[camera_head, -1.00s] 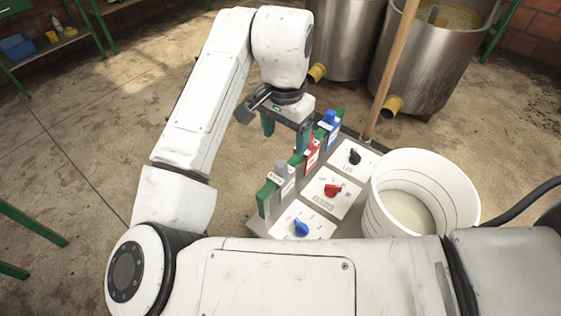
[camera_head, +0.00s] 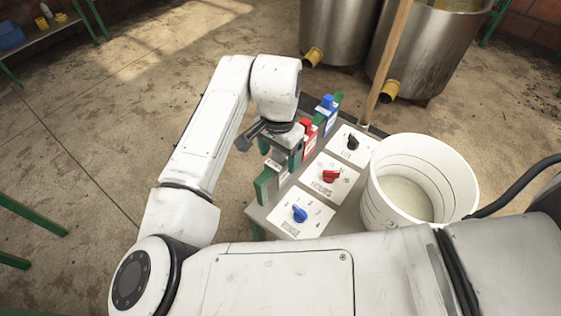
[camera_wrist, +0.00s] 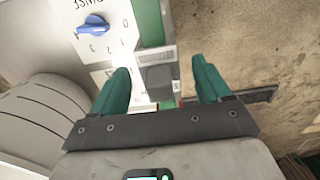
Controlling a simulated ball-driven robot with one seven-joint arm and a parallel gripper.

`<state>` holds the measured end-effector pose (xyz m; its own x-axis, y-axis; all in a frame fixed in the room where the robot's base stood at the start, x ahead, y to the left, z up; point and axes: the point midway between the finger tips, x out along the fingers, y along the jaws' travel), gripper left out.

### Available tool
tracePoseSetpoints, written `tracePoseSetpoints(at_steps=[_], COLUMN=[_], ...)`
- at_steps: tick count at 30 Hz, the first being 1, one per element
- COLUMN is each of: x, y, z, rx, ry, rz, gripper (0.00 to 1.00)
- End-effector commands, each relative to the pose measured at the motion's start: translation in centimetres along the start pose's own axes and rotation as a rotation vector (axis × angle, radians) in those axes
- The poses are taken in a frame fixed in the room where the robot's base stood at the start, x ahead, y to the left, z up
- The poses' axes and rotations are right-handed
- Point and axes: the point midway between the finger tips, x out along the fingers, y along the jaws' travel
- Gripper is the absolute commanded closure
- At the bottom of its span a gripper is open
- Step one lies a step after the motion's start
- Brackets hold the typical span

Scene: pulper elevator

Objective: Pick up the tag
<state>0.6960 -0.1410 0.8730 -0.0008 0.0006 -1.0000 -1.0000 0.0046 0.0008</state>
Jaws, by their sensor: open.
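A green rail (camera_head: 265,187) runs along the left edge of a panel and bears a row of tags. A grey and white tag, partly hidden by my gripper (camera_head: 281,163) in the head view, shows in the wrist view as a dark grey block (camera_wrist: 158,78). A red tag (camera_head: 308,130) and a blue tag (camera_head: 327,108) are farther along the rail. My gripper is open, pointing down over the grey tag. In the wrist view its teal fingers (camera_wrist: 160,66) appear on either side of the grey block, with gaps. I cannot tell how deep the fingertips reach.
The panel (camera_head: 267,215) carries blue, red and black knobs on white plates. A white bucket (camera_head: 373,210) stands to its right. A wooden pole (camera_head: 390,62) and metal tanks (camera_head: 421,50) stand behind. The concrete floor to the left is open.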

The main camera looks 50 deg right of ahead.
Motion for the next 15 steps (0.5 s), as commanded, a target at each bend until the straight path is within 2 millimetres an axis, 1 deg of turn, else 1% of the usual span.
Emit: tracePoseSetpoints(at_steps=[3, 8, 11, 15], x=[0.46, 0.47, 0.45, 0.44], y=[-0.02, -0.02, -0.03, -0.03], z=[0.00, 0.00, 0.00, 0.00], rx=[-0.001, -0.001, -0.001, -0.001], ry=[0.001, 0.001, 0.001, 0.001], rz=[0.000, 0.000, -0.001, -0.001], gripper=[0.23, 0.23, 0.31, 0.44])
